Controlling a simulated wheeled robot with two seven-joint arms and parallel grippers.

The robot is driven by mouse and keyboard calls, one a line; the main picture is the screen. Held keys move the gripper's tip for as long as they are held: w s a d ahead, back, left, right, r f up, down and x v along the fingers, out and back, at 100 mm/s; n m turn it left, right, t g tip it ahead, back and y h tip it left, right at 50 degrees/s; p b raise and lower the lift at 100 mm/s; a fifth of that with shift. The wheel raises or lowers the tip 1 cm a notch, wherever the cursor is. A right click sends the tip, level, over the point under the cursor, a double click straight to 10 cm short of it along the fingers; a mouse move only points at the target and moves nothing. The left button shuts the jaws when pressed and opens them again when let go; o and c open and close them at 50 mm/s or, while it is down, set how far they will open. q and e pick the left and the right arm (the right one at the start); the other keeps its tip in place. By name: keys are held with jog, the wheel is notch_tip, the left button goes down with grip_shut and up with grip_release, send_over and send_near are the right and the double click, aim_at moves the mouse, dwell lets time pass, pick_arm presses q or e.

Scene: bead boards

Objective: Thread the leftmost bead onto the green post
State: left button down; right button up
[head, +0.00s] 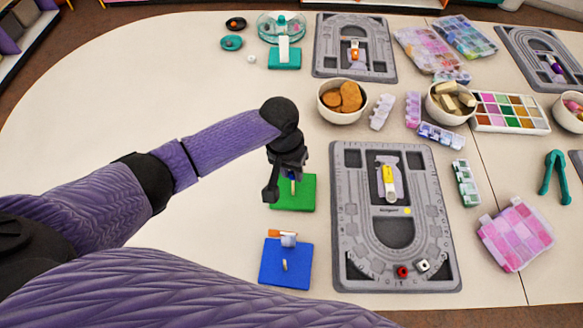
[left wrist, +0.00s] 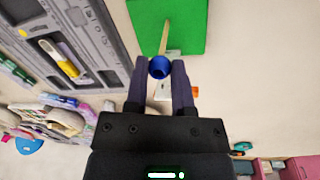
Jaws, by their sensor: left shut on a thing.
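My left gripper (head: 283,180) reaches down over the green base (head: 305,195) and is shut on a blue bead (left wrist: 159,67), which also shows in the head view (head: 291,176). In the left wrist view the bead sits between the two fingertips. The pale wooden post (left wrist: 165,36) of the green base (left wrist: 190,25) runs towards the bead. The post also shows below the bead in the head view (head: 294,188). I cannot tell whether the bead is around the post tip or just above it. My right gripper is not in view.
A blue base (head: 270,270) with a post stands nearer than the green one. The grey bead board (head: 345,240) lies to the right, with a red bead (head: 402,271) and a silver bead (head: 423,265). The white table (head: 120,120) is clear to the left.

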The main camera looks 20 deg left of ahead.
pick_arm(q)
jog(key=shift+f+b, duration=0.3)
jog(key=shift+f, duration=0.4)
jog(key=shift+f, duration=0.15)
jog(key=shift+c, duration=2)
grip_release()
notch_tip(320, 180, up, 10)
jog(key=a+p, duration=0.1)
jog(key=p, duration=0.3)
jog(key=shift+a, duration=0.1)
